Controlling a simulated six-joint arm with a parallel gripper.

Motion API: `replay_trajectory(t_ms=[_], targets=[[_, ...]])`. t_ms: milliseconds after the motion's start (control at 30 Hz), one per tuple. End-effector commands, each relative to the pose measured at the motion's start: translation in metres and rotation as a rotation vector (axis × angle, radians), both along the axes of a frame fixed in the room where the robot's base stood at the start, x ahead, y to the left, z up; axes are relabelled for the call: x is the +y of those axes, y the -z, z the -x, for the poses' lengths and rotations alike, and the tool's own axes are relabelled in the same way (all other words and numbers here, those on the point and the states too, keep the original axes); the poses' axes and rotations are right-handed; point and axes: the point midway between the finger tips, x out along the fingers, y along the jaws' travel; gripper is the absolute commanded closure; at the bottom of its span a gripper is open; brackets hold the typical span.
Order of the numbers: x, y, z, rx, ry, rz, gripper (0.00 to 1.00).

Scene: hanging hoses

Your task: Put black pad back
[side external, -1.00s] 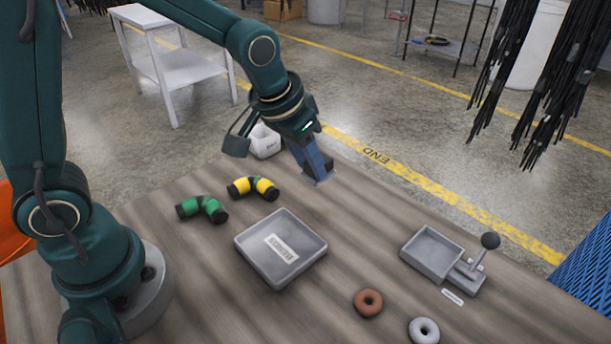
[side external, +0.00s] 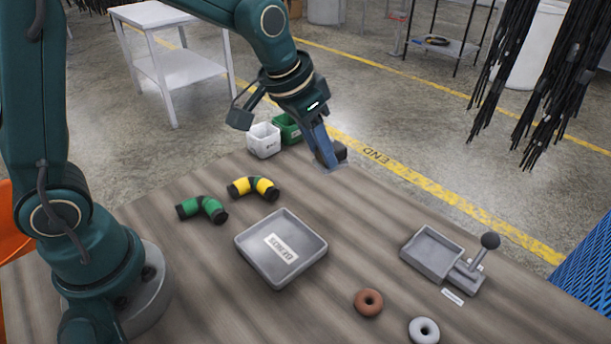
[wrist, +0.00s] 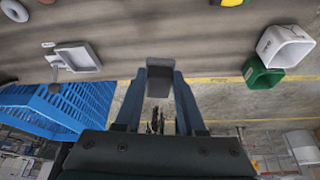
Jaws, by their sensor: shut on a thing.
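My gripper (side external: 328,158) is shut on a dark block, the black pad (side external: 339,149), and holds it near the far edge of the table. In the wrist view the pad (wrist: 159,82) sits between the two blue fingers of my gripper (wrist: 163,88), with a lighter grey face and a darker face showing. The pad appears clear of the table top, but its exact height is hard to tell. The pad is partly hidden by the fingers in the side view.
A white bin (side external: 263,141) and green bin (side external: 287,129) stand left of my gripper. A grey tray (side external: 306,248), green bend (side external: 203,208), yellow bend (side external: 253,187), brown ring (side external: 369,302), grey ring (side external: 424,331) and knobbed fixture (side external: 432,253) lie nearer.

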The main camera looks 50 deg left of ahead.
Motion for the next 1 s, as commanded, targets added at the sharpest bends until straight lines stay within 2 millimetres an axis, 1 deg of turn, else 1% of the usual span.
replay_trajectory(t_ms=[33,200,400,567,667,700,767,833,1000], targets=[[0.000,-0.004,-0.010,-0.002,0.030,0.001,1.00],[-0.002,-0.017,-0.040,0.000,0.142,0.000,1.00],[0.000,-0.023,-0.068,0.002,0.225,0.000,1.00],[0.004,-0.022,-0.083,0.004,0.233,0.000,1.00],[0.009,-0.016,-0.089,0.005,0.217,0.000,1.00],[0.008,-0.013,-0.088,0.005,0.215,0.001,1.00],[0.004,-0.009,-0.089,0.005,0.215,0.000,1.00],[-0.006,-0.002,-0.090,0.005,0.216,-0.001,1.00],[-0.043,0.021,-0.096,0.005,0.218,-0.002,1.00]])
